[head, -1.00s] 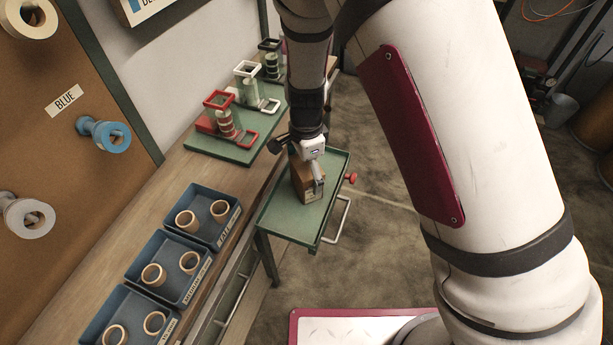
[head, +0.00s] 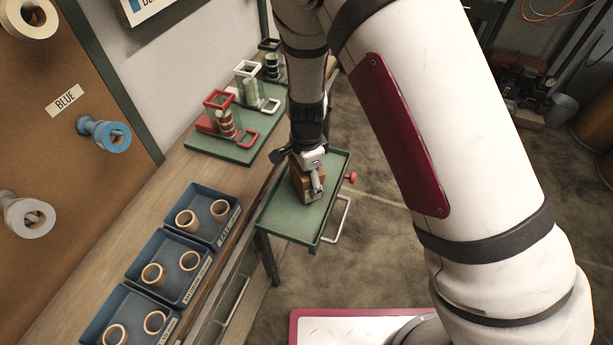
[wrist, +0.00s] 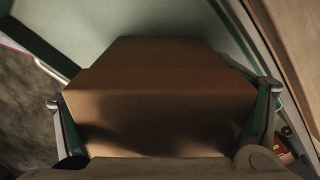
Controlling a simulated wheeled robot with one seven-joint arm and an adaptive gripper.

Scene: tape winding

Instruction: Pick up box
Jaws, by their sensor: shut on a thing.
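I cannot tell whether the box's underside touches the tray.
The tray has a red knob (head: 351,178) and a metal handle (head: 338,219) on its right side. To the left, the wooden bench holds blue bins (head: 167,268) with tape rings and a green board (head: 240,150) with winding fixtures. Floor lies open right of the tray.

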